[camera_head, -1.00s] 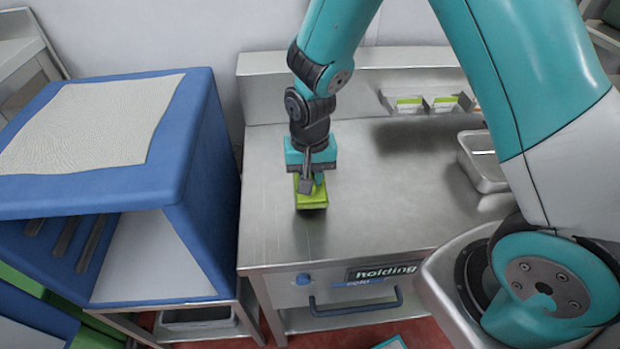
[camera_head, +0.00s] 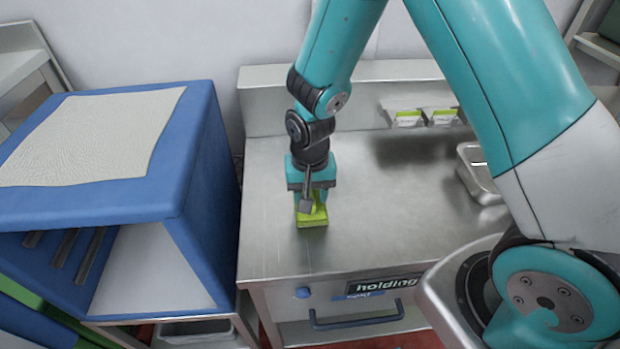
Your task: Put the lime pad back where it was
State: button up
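The lime pad (camera_head: 314,219) is a small yellow-green block near the left front part of the steel counter. It looks to be at or just above the counter top; the exact gap cannot be told. My gripper (camera_head: 308,203) points down right over it. One grey finger overlaps the pad's near upper side, and the fingers and teal gripper body hide its back part. Whether the fingers are closed on the pad or only around it does not show clearly.
A steel counter (camera_head: 262,225) has free room left and right of my gripper. Small green-and-white boxes (camera_head: 408,119) sit in a rack on its back wall. A metal pan (camera_head: 474,180) stands at right. A blue cabinet (camera_head: 200,155) with a white textured top stands close at left.

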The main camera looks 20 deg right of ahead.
notch_tip(320, 180, up, 12)
jog(key=b, duration=0.1)
jog(key=s+a+r+n+y, duration=0.2)
jog(key=s+r+n, duration=0.3)
jog(key=s, duration=0.4)
jog(key=s+a+r+n+y, duration=0.2)
jog(key=s+r+n, duration=0.3)
jog(key=s, duration=0.4)
jog(key=shift+s+a+r+n, duration=0.3)
jog(key=shift+r+n, duration=0.1)
jog(key=shift+r, duration=0.1)
jog(key=shift+w, duration=0.1)
